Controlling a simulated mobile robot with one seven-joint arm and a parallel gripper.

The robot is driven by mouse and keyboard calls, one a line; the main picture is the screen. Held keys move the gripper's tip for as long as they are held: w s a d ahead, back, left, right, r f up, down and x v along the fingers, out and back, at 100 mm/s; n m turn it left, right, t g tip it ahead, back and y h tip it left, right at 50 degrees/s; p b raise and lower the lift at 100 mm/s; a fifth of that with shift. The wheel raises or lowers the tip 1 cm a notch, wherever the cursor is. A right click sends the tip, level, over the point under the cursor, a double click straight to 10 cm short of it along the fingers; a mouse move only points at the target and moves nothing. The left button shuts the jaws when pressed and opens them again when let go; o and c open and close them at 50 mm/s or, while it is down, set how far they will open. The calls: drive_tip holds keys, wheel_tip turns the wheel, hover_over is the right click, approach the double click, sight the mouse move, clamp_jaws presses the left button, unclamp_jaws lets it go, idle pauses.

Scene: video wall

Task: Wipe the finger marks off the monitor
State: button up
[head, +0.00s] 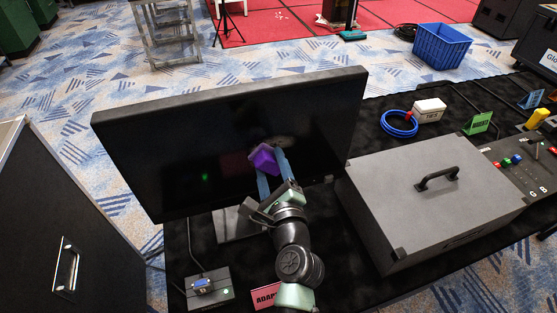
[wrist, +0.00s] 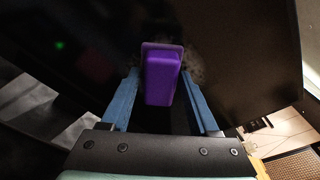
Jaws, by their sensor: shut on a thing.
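The black monitor (head: 150,150) stands on the dark table, its screen facing me; its dark screen also fills much of the wrist view (wrist: 240,60). My gripper (head: 270,165) is in front of the screen, right of its middle. Its blue fingers (wrist: 160,95) are shut on a purple block-shaped wiper (head: 264,160), which also shows in the wrist view (wrist: 161,78). The wiper is at the screen surface; I cannot tell whether it touches. A faint greyish smudge (head: 285,143) shows beside and above the wiper. The wiper hides part of the screen.
A grey case (head: 430,200) with a black handle stands right of the monitor. A small adapter box (head: 208,287) and a pink sign (head: 265,296) are in front. A blue cable coil (head: 399,124) and a white box (head: 429,110) lie behind the case. A black cabinet (head: 75,230) stands at left.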

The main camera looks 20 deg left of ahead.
sight(251, 162)
drive_tip(key=shift+s+a+r+p, duration=0.1)
drive_tip(key=shift+s+a+p, duration=0.4)
drive_tip(key=shift+a, duration=0.3)
drive_tip(key=shift+s+a+p, duration=0.4)
drive_tip(key=shift+a+p, duration=0.15)
drive_tip(key=shift+a, duration=0.25)
drive_tip(key=shift+r+p, duration=0.8)
drive_tip(key=shift+r, duration=0.1)
drive_tip(key=shift+w+d+f+b, duration=0.1)
drive_tip(key=shift+w+d+b, duration=0.35)
drive_tip(key=shift+d, duration=0.3)
drive_tip(key=shift+w+d+f+b, duration=0.1)
drive_tip(key=shift+w+d+b, duration=0.3)
drive_tip(key=shift+d, duration=0.35)
drive_tip(key=shift+w+d+f+b, duration=0.1)
drive_tip(key=shift+w+d+b, duration=0.35)
drive_tip(key=shift+d, duration=0.3)
drive_tip(key=shift+w+d+r+b, duration=0.15)
drive_tip(key=shift+w+d+b, duration=0.15)
drive_tip(key=shift+w+d, duration=0.55)
drive_tip(key=shift+w+d+b, duration=0.3)
drive_tip(key=shift+w+d, duration=0.1)
drive_tip(key=shift+d, duration=0.35)
drive_tip(key=shift+w+d+b, duration=0.25)
drive_tip(key=shift+w+d, duration=0.15)
drive_tip(key=shift+d, duration=0.35)
drive_tip(key=shift+s, duration=0.15)
